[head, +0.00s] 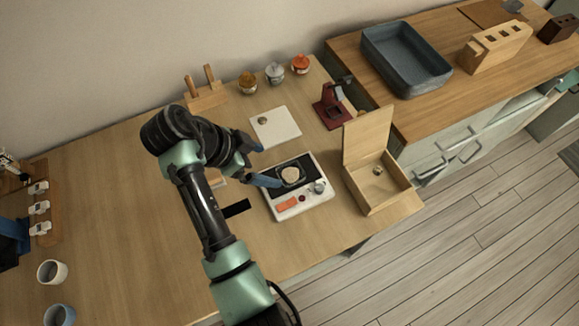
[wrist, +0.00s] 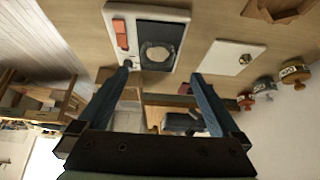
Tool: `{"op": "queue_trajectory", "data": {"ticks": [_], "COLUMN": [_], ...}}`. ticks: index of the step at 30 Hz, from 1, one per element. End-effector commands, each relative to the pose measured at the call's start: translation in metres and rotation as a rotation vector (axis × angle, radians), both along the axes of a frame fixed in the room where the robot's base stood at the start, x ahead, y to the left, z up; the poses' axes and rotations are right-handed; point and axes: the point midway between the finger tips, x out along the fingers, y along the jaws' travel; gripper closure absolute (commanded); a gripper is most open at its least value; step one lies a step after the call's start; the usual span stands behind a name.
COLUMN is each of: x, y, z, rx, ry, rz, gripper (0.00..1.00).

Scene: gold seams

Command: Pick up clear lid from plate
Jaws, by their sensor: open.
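A white device (head: 312,200) with a dark plate (head: 283,187) stands on the table. A beige round thing (head: 290,174) lies on the dark plate, and a faint clear rim seems to surround it in the wrist view (wrist: 157,53). A white square plate (head: 283,131) lies behind the device with a small knob (head: 264,120) near its left side. I cannot tell clearly which of these is the clear lid. My gripper (head: 270,167) is open above the device's left side. In the wrist view its fingers (wrist: 162,76) are apart with no object held between them.
An open wooden box (head: 378,188) stands right of the device. A dark red stand (head: 331,107) and several small jars (head: 275,73) are at the back. A wooden rack (head: 205,95) is back left. The table left of my arm is largely clear.

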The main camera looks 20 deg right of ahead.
Motion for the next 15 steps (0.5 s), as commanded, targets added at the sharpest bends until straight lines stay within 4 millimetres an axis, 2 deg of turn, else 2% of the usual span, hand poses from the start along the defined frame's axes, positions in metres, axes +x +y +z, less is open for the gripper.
{"op": "queue_trajectory", "data": {"ticks": [3,11,15], "x": [0.000,-0.002,-0.006], "y": [-0.010,-0.022,-0.036], "z": [-0.015,-0.030,-0.047], "rx": [0.000,0.000,0.001], "ry": [0.003,0.001,0.003], "rz": [-0.002,-0.001,-0.001], "gripper": [0.00,0.00,0.00]}}
